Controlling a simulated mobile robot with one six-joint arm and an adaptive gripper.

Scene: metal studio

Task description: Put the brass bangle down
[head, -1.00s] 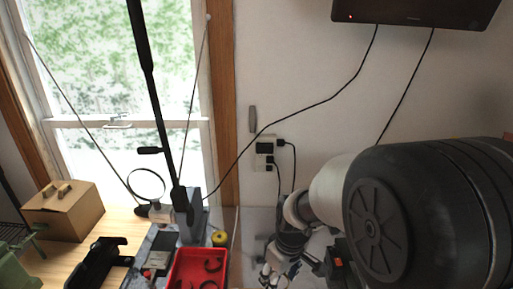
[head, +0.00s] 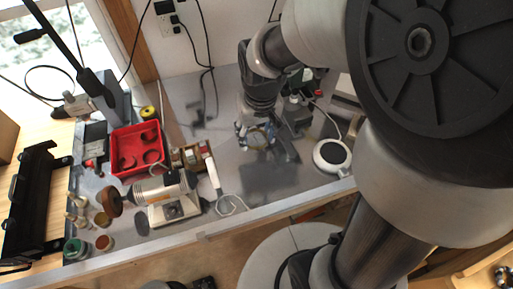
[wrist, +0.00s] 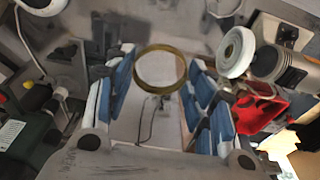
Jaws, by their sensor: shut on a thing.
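The brass bangle, a thin gold-coloured ring (wrist: 159,92), is between the blue-padded fingers of my gripper (wrist: 160,82) in the wrist view. The fingers are shut on it from either side, across its width, and its open centre faces the camera. In the head view my gripper (head: 258,139) points down over the grey bench (head: 262,180). The bangle is small there and partly hidden by the fingers. I cannot tell its exact height above the bench.
A red bin (head: 121,168) with dark curved pieces stands left of my gripper. A polishing motor (head: 172,205) and a white-handled tool (head: 211,170) lie nearer. A round white device (head: 332,155) stands at the right. Bench between it and the tool looks largely clear.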

